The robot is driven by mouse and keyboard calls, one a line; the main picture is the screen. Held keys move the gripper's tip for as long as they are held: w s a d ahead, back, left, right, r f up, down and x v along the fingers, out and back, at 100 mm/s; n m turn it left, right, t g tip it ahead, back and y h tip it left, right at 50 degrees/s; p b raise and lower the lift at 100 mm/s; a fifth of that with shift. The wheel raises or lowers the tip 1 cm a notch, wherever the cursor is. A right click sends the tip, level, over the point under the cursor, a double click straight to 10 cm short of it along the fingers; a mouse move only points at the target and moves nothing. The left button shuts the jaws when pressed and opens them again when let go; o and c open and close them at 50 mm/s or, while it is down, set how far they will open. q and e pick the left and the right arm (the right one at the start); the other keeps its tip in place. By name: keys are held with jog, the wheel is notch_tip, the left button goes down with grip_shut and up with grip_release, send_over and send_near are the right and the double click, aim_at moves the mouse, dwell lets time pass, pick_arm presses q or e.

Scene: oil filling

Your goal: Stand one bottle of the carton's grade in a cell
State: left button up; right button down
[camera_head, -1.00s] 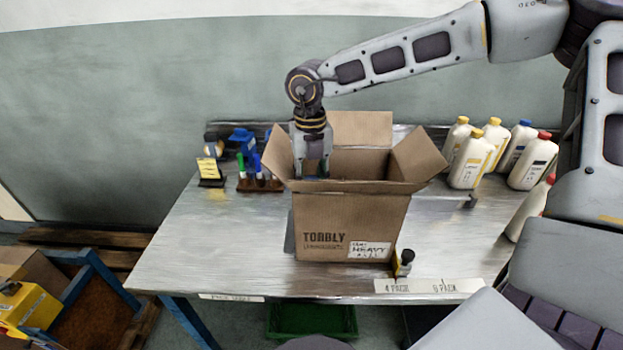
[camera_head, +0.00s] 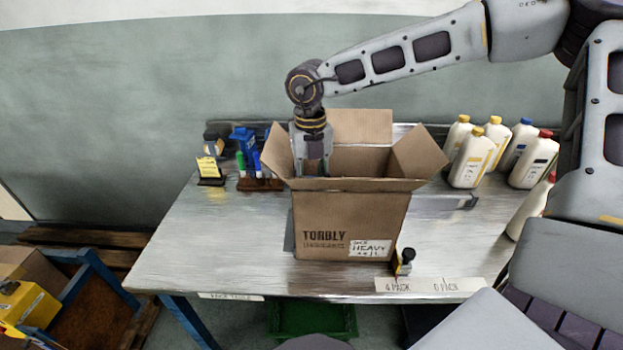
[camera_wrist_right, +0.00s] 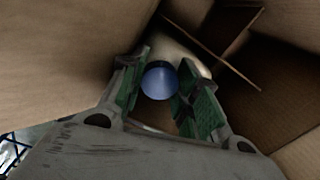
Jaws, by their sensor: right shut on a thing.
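The open cardboard carton (camera_head: 335,230) stands on the metal table, with "HEAVY" on its white label (camera_head: 370,248). My right gripper (camera_head: 312,170) reaches down into the carton's left part, its fingertips hidden by the front wall. In the right wrist view my right gripper (camera_wrist_right: 158,92) is shut on a bottle's blue cap (camera_wrist_right: 160,80); part of the pale bottle body (camera_wrist_right: 180,48) shows beyond it. Cardboard dividers (camera_wrist_right: 212,50) cross beside the bottle. I cannot tell whether the bottle touches the carton floor. My left gripper is not in view.
Several white bottles with yellow, blue and red caps (camera_head: 470,158) stand at the table's back right. A stamp (camera_head: 404,261) stands by the carton's front right corner. Markers in a holder (camera_head: 258,180) stand at the back left. The table's left front (camera_head: 220,255) is clear.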

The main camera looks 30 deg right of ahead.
jog(key=c, duration=1.4)
grip_release()
jog(key=o, duration=0.4)
jog(key=shift+o, duration=0.2)
jog(key=shift+f, duration=0.1)
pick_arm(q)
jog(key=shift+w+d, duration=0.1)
pick_arm(e)
notch_tip(320, 180, up, 12)
pick_arm(q)
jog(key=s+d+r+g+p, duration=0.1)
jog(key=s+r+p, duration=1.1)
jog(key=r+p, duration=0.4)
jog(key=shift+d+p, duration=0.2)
jog(key=shift+p, duration=2.3)
pick_arm(e)
notch_tip(320, 180, up, 21)
